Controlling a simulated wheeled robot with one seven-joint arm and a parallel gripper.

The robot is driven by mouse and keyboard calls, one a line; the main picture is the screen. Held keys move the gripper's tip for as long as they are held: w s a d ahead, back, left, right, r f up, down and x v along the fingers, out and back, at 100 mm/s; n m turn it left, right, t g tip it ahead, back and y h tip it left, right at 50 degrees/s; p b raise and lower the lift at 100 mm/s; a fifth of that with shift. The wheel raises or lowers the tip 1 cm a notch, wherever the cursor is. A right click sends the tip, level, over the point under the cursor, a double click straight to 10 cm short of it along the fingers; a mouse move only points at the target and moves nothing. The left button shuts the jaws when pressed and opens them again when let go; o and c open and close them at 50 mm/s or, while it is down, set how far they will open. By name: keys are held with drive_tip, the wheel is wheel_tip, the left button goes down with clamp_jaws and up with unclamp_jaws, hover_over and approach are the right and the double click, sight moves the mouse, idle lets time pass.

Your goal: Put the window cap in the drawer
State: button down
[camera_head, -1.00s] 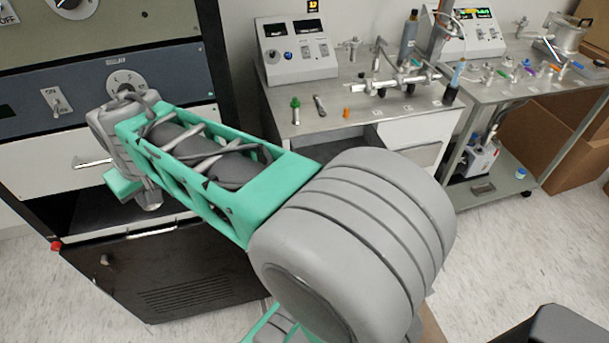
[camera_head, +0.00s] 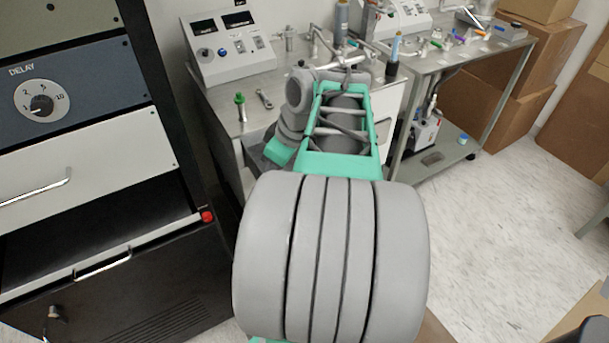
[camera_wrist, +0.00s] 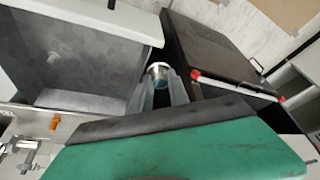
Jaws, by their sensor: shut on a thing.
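In the wrist view, my gripper (camera_wrist: 160,82) is shut on the window cap (camera_wrist: 157,69), a small round metallic piece with a blue-tinted middle. The drawer (camera_wrist: 140,31) is open to the left of the gripper, with a grey interior and a white front. The cap is beside the drawer's right edge in the picture; its height relative to the rim is unclear. In the head view, my arm hides the fingertips and cap, and only a small part of the drawer (camera_head: 257,156) shows.
A black rack (camera_head: 110,295) with a red knob (camera_head: 207,216) stands left of the arm, close to the gripper in the wrist view. The metal bench (camera_head: 225,100) holds a control box (camera_head: 230,60) and small tools. Cardboard boxes (camera_head: 500,100) stand right; open floor lies front right.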

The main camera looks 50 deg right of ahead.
drive_tip(key=s+d+f, duration=0.1)
drive_tip(key=s+d, duration=0.2)
drive_tip(key=s, duration=0.1)
drive_tip(key=shift+n, duration=0.4)
drive_tip(key=w+d+f, duration=0.2)
drive_tip(key=w+f, duration=0.1)
drive_tip(key=w+d+f, duration=0.3)
drive_tip(key=w, duration=0.1)
drive_tip(key=w+d+f, duration=0.2)
drive_tip(key=w+f, duration=0.1)
drive_tip(key=shift+w+d+f, duration=0.35)
drive_tip(key=shift+w+d, duration=0.05)
wheel_tip(320, 180, down, 3)
drive_tip(key=shift+w+d+f, duration=0.1)
drive_tip(key=shift+f, duration=0.1)
drive_tip(key=shift+f, duration=0.1)
drive_tip(key=c, duration=1.7)
unclamp_jaws()
drive_tip(key=shift+f+b, duration=0.1)
drive_tip(key=shift+b, duration=0.2)
drive_tip(key=o, duration=0.4)
drive_tip(key=shift+o, duration=0.2)
